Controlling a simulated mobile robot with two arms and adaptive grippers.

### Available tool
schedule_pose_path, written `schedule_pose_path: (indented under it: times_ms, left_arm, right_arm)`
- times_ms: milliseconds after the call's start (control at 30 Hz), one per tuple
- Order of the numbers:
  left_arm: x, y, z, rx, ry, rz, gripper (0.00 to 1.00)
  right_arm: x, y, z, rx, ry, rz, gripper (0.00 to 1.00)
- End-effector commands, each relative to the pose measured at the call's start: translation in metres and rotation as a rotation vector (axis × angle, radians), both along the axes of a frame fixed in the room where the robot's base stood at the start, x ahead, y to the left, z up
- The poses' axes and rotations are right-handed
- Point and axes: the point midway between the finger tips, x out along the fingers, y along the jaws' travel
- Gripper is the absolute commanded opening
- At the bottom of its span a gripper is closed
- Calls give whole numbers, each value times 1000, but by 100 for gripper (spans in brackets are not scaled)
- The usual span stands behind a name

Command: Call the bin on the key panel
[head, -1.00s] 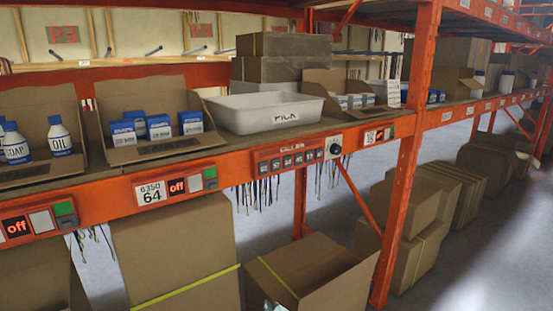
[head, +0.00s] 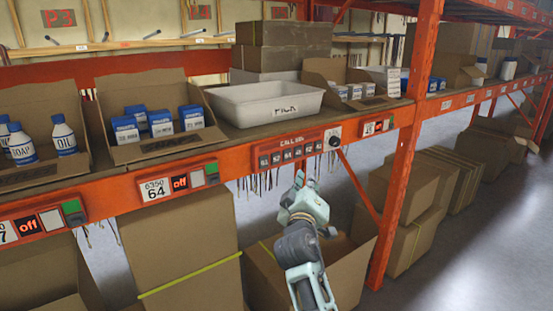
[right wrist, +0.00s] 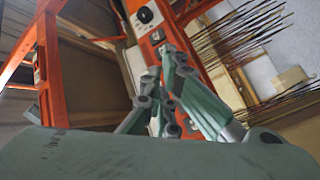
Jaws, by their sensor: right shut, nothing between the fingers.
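The red key panel (head: 290,150), labelled "CALL BIN", is fixed to the orange shelf beam and has a row of small dark numbered keys. A round dark knob (head: 335,130) sits on a white plate at its right end; the knob also shows in the right wrist view (right wrist: 145,15). My right gripper (head: 299,176) is shut and empty, pointing up just below the right part of the panel. In the right wrist view its fingers (right wrist: 170,70) cover part of the panel. A white bin marked "PICK" (head: 225,100) stands on the shelf above. My left gripper is not in view.
Open cartons hold blue-and-white boxes (head: 160,122) and bottles (head: 65,136) on the shelf. An orange upright (head: 403,160) stands right of the panel. Cartons (head: 185,250) fill the floor level below, including an open one (head: 350,265) behind my right arm.

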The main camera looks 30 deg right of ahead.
Motion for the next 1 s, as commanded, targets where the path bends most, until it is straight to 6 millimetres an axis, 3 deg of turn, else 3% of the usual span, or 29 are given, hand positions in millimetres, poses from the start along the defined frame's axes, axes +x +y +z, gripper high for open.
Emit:
schedule_pose_path:
  times_ms: [267,700,1000]
  left_arm:
    - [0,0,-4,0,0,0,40]
    - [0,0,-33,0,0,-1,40]
    - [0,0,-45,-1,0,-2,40]
  right_arm:
    - [7,1,-2,0,0,1,0]
    - [65,5,-4,1,-1,1,0]
    - [87,7,-2,0,1,2,0]
